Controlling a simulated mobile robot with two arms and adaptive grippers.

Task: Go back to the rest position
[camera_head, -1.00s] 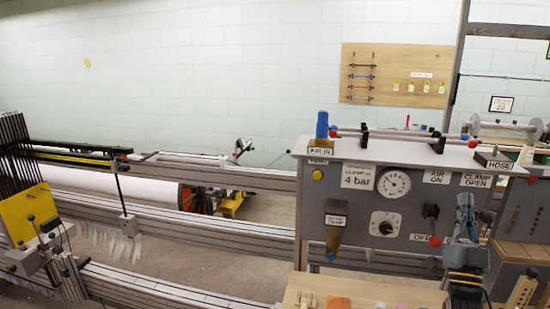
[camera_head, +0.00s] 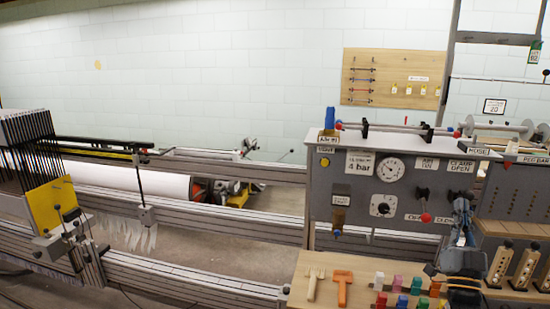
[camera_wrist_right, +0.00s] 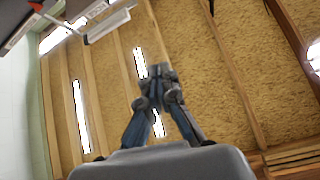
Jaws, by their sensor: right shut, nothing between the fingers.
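My right gripper (camera_head: 463,206) points upward in front of the right end of the grey control panel (camera_head: 340,215), above the wooden worktop. Its dark fingers are together with nothing between them. In the right wrist view the closed fingertips (camera_wrist_right: 156,72) stand against a wooden ceiling. I cannot tell whether the gripper touches the panel; it looks apart. My left gripper is not in view.
The wooden worktop (camera_head: 310,263) holds a small fork-like tool (camera_head: 313,283), an orange tool (camera_head: 342,287) and several coloured blocks (camera_head: 416,286). Wooden pegged pieces (camera_head: 499,265) stand at the right. A loom frame with a yellow plate (camera_head: 50,205) is at the left.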

